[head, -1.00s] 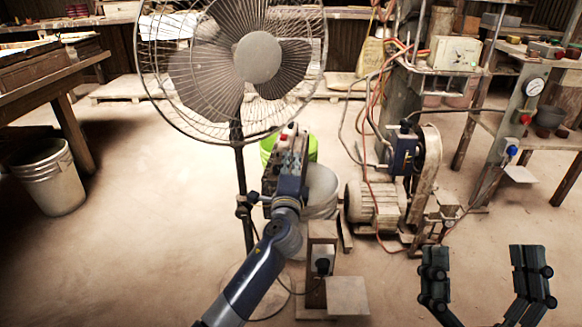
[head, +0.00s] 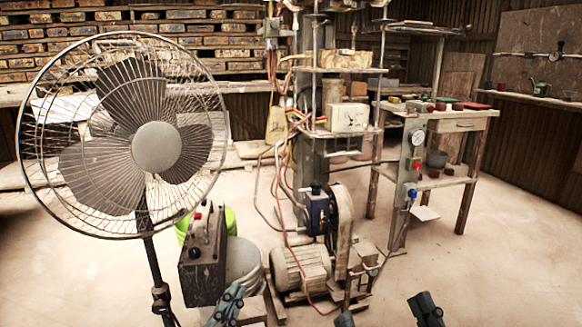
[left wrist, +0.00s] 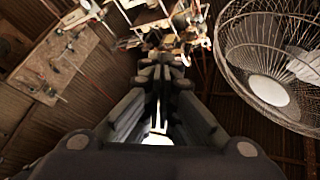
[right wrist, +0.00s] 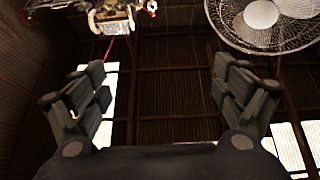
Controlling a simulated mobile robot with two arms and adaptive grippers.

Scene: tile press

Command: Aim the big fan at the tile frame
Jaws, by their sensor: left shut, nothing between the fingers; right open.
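The big fan (head: 156,148) stands upright on a pole at the left of the head view, its round wire cage facing roughly toward me. It also shows at the right of the left wrist view (left wrist: 268,75) and at the top right of the right wrist view (right wrist: 265,18). I cannot make out the tile frame for sure. My left gripper (head: 228,302) is low in the head view, right of the fan pole and apart from the cage. Its fingers are shut and empty in the left wrist view (left wrist: 157,100). My right gripper (head: 385,312) is open and empty at the bottom edge.
A dark box with a red button (head: 204,258) stands beside the fan pole, before a green bucket (head: 231,222) and a pale bucket (head: 243,262). The press with motor (head: 300,268) and cables fills the middle. A workbench (head: 450,125) stands right. The right floor is clear.

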